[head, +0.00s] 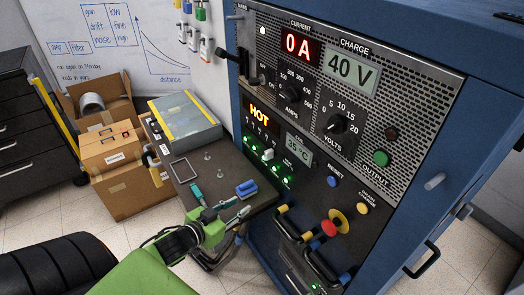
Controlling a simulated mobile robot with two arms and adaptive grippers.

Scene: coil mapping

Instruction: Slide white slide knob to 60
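The white slide knob (268,155) is a small pale block on the slider panel (263,150) of the blue cabinet, below the orange HOT display. Its scale marks are too small to read. My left gripper (221,205) is green with spread fingers. It is open, with nothing seen between the fingers, over the dark work surface, below and left of the knob and apart from it. My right gripper is not in view.
The dark table (222,168) holds a grey case (184,118) and a blue item (246,188). Cardboard boxes (118,160) stand at left. Round dials, a red-and-yellow knob (334,223) and yellow-ended handles (291,223) stick out from the cabinet.

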